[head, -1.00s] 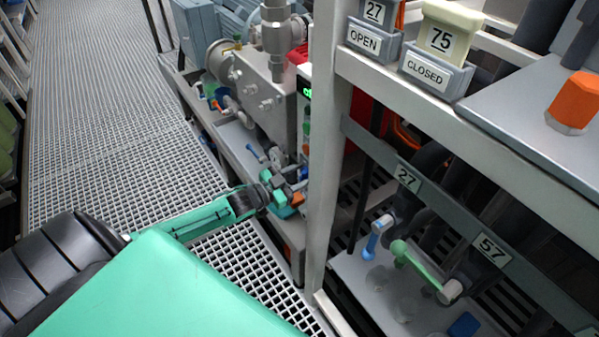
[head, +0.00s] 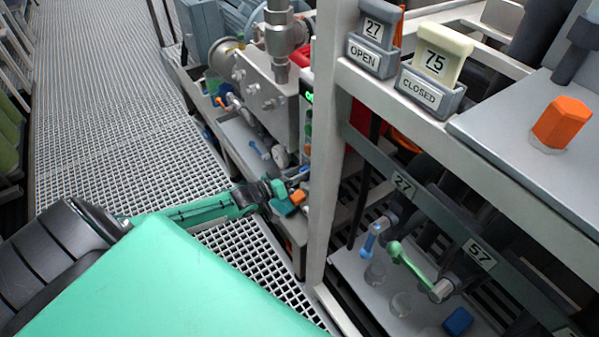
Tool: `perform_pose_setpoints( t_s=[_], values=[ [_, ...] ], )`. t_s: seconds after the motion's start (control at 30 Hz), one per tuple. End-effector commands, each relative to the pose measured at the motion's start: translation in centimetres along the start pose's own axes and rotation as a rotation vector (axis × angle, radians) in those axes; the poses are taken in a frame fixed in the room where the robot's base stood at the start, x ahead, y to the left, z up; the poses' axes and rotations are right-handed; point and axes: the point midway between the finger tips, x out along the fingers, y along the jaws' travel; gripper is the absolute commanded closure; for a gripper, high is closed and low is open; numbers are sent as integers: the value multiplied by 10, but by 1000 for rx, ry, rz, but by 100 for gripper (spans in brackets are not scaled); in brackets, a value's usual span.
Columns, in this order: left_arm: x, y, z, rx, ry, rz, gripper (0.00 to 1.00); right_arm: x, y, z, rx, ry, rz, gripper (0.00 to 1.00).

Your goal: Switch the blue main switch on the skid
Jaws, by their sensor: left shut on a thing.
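My left gripper (head: 287,198) reaches from the left to the low front part of the skid (head: 268,108), beside the grey upright post. Its teal fingers are closed on a small part there, most likely the blue main switch (head: 297,174), of which a little blue shows beside the fingers. The fingers hide most of it, so its setting cannot be read. A small orange part (head: 299,197) shows right at the fingertips. My right gripper is not in view.
The post (head: 322,140) stands just right of my gripper. The rack on the right carries tags (head: 372,45), a blue lever (head: 370,238), a green lever (head: 410,262) and an orange knob (head: 562,122). The grated walkway (head: 110,120) on the left is clear.

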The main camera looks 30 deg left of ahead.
Motion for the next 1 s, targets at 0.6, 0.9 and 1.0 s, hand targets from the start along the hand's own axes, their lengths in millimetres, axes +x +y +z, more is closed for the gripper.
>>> perform_pose_setpoints(
  t_s=[0.6,0.9,1.0],
  values=[
    [-1,-1,2,-50,-3,-1,82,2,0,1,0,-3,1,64],
    [0,-1,1,-49,-2,-1,38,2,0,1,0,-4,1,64],
    [0,-1,1,-49,-1,-1,38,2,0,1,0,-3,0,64]
  ],
)
